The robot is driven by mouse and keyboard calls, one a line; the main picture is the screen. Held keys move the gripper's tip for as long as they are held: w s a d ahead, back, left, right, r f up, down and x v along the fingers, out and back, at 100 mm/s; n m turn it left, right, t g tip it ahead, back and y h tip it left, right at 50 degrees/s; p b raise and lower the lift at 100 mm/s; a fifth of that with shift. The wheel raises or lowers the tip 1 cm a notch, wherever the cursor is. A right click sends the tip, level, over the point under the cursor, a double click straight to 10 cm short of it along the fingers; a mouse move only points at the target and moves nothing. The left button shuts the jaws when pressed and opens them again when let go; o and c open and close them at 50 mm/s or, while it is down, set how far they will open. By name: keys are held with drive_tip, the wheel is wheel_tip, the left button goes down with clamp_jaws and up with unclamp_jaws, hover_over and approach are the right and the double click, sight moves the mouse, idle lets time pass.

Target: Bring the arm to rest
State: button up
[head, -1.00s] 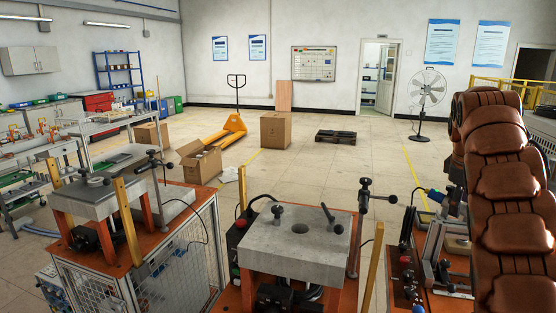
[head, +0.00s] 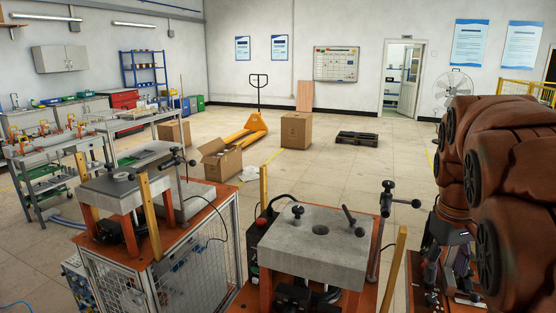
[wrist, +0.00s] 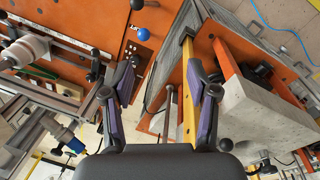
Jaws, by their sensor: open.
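My brown arm (head: 515,150) fills the right side of the head view, bent over the right workstation. My gripper (head: 450,275) hangs below it, pointing down, partly hidden by the arm. In the wrist view my gripper (wrist: 163,72) has its two purple-sided fingers spread wide, with nothing between them. A yellow post (wrist: 188,95) shows beyond the right finger, and an orange bench top (wrist: 95,35) lies beyond the left one. I cannot tell how far the fingertips are from these.
A grey block with a hole (head: 318,245) stands on orange legs left of my arm, with a knobbed clamp post (head: 388,205) beside it. Another workstation (head: 140,185) is farther left. Open floor (head: 330,170) lies beyond, with cardboard boxes (head: 296,130).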

drive_tip(key=s+a+f, duration=0.4)
drive_tip(key=s, duration=0.4)
drive_tip(key=s+a+f+g+y, duration=0.1)
drive_tip(key=s+a+f, duration=0.3)
drive_tip(key=s, duration=0.4)
drive_tip(key=s+a+f+m+g, duration=0.1)
drive_tip(key=s+a+f, duration=0.4)
drive_tip(key=s, duration=0.3)
drive_tip(key=shift+a, duration=0.75)
